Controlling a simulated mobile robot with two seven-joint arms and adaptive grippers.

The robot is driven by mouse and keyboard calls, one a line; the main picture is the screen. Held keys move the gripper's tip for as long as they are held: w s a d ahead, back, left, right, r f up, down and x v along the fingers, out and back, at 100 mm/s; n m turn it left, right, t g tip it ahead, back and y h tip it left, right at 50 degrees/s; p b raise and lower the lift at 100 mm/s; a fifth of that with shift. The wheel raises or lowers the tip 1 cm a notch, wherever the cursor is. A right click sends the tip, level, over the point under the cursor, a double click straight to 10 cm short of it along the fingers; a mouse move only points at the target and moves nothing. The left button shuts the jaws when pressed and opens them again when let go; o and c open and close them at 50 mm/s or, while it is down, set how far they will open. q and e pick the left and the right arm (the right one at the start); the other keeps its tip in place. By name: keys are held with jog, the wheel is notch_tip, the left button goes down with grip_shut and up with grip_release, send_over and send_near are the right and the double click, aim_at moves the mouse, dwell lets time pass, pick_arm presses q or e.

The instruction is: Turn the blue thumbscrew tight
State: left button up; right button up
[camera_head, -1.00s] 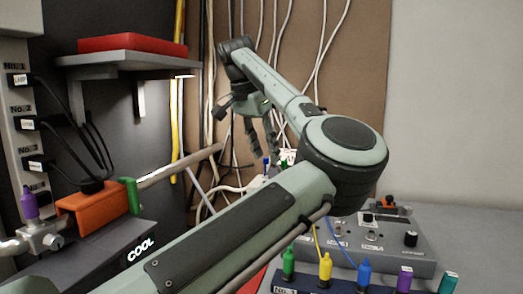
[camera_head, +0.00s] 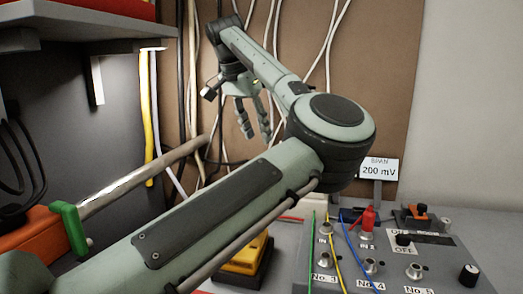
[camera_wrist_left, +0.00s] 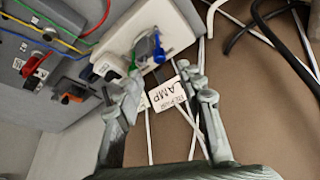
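The blue thumbscrew (camera_wrist_left: 158,48) appears as a small upright blue piece on a white box (camera_wrist_left: 150,30) in the left wrist view. In the head view my arm hides that spot. My right gripper is in neither view.
A grey panel (camera_head: 440,255) with sockets, wires and a red plug (camera_head: 367,218) stands at right. A "200 mV" sign (camera_head: 378,168) is behind it. A LAMP tag (camera_wrist_left: 168,97) and white cables hang near my fingers. A yellow-and-black block (camera_head: 245,258) sits beside the panel.

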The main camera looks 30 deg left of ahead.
pick_arm(q)
jog(key=x, duration=0.6)
jog(key=shift+d+f, duration=0.1)
jog(key=shift+f, duration=0.25)
grip_shut()
